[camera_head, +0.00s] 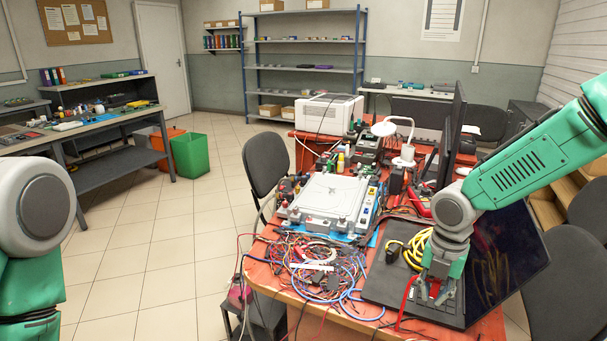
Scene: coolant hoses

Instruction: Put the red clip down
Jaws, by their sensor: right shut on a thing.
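My right gripper (436,297) points down over the dark laptop-like panel (385,283) at the front right of the red table. It is shut on the red clip, which is mostly hidden between the fingers. A red strip or lead (405,303) hangs just left of the fingers toward the table edge; I cannot tell whether it joins the clip. I cannot tell whether the clip touches the panel. Only part of my left arm shows at the left edge; its gripper is out of view.
A yellow coiled hose (416,248) lies just behind my right gripper. Tangled wires (315,262) cover the table's front left. A white-grey unit (330,198) stands behind them. A large dark screen (507,250) stands close on the right. Little of the tabletop is bare.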

